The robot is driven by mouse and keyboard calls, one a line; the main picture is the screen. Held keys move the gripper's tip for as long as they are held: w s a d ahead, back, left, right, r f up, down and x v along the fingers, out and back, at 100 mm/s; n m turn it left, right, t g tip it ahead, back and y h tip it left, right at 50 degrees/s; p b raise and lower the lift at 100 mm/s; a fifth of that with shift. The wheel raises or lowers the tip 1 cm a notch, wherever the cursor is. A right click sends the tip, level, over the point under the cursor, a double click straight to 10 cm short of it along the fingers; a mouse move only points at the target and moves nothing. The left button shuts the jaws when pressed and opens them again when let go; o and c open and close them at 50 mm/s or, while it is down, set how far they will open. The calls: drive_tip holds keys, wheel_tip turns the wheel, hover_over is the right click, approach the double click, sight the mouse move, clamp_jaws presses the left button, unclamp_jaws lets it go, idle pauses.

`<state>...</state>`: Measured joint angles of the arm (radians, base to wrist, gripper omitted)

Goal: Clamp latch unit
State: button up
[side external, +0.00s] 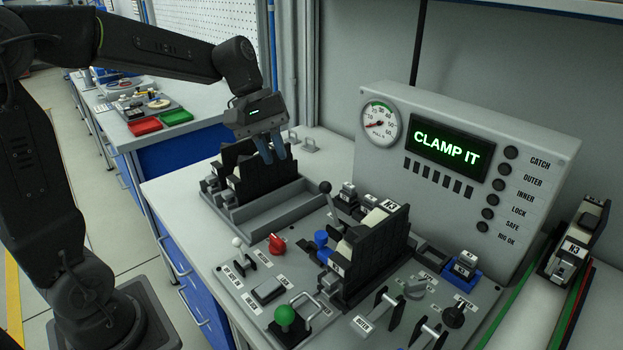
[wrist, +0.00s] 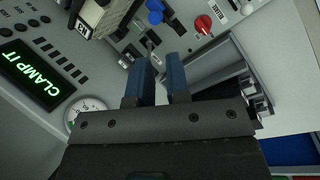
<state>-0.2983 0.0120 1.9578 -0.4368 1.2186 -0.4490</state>
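A black, stepped latch unit (side external: 375,245) with cream parts and a white label on top sits upright in the middle of the grey panel. Its labelled end also shows at the top of the wrist view (wrist: 97,18). Blue pieces (side external: 321,240) stand against its near left side; whether they touch it is unclear. A black ball-topped lever (side external: 326,188) rises just behind them. My gripper (side external: 273,157) is above the grey tray (side external: 270,212), left of the unit and apart from it. In the wrist view its blue fingers (wrist: 158,62) are parted with nothing between them.
More black units (side external: 240,172) stand in the tray's back part. A console with a dial (side external: 379,125) and a screen (side external: 448,146) reading "CLAMP IT" stands behind. A red knob (side external: 277,243) and a green knob (side external: 285,316) stand in front. Another unit (side external: 575,242) is at far right.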

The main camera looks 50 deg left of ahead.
drive_tip(key=w+a+f+n+h, duration=0.1)
drive_tip(key=w+a, duration=0.1)
drive_tip(key=w+a+f+n+h, duration=0.1)
drive_tip(key=w+a+f+n, duration=0.1)
drive_tip(key=w, duration=0.1)
drive_tip(key=w+a+f+n+h, duration=0.1)
drive_tip(key=w+a+n, duration=0.1)
drive_tip(key=w, duration=0.1)
drive_tip(key=shift+w+a+f+h, duration=0.1)
drive_tip(key=shift+a+f+h, duration=0.05)
drive_tip(key=shift+a+h, duration=0.15)
clamp_jaws()
drive_tip(key=n+h, duration=0.3)
drive_tip(key=n, duration=0.2)
approach(322, 183)
drive_tip(key=a, duration=0.4)
drive_tip(key=s+x, duration=0.1)
drive_tip(key=x, duration=0.9)
drive_tip(key=shift+w+d+f+t, duration=0.15)
drive_tip(key=shift+w+f+t, duration=0.15)
drive_tip(key=shift+w, duration=0.15)
